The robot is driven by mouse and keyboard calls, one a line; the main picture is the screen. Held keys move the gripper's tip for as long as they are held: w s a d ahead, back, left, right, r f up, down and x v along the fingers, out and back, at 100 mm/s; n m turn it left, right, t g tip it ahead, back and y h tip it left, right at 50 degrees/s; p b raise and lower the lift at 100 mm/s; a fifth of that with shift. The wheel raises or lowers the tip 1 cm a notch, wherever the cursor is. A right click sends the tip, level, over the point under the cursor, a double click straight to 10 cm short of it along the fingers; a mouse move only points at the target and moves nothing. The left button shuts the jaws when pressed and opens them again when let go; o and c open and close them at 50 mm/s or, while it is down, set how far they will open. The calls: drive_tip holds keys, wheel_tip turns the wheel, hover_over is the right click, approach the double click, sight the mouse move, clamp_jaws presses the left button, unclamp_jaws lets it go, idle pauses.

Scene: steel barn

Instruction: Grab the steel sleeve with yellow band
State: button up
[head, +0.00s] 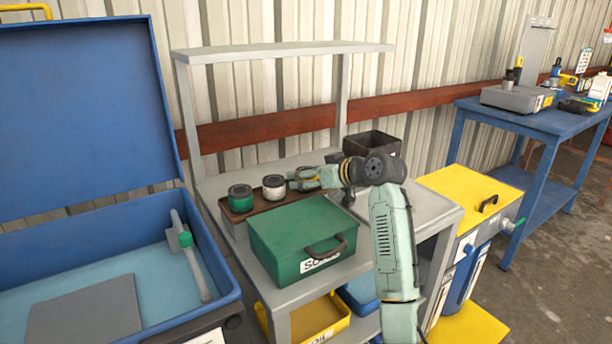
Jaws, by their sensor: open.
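No sleeve with a yellow band can be made out for certain. A grey steel-looking can (274,188) stands on the brown tray (291,197), beside a green can (240,199); no yellow band shows on its visible side. My arm reaches in from the lower right, bends above the grey bench and points left. My gripper (293,181) is at its far end, open, close to the right of the grey can. Its fingers are small and partly hidden by my wrist, so I cannot tell whether it touches anything.
A green box (300,240) with a handle stands in front of the tray. An open blue chest (215,262) is at left. A dark bin (373,142) stands behind my arm. A yellow-topped cabinet (465,190) and a blue bench (540,122) are at right.

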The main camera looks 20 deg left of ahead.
drive_tip(key=shift+w+a+f, duration=0.3)
drive_tip(key=shift+a, duration=0.3)
drive_tip(key=shift+c, duration=0.3)
drive_tip(key=c, duration=1.3)
drive_tip(key=shift+r, duration=0.1)
drive_tip(key=shift+c, duration=0.6)
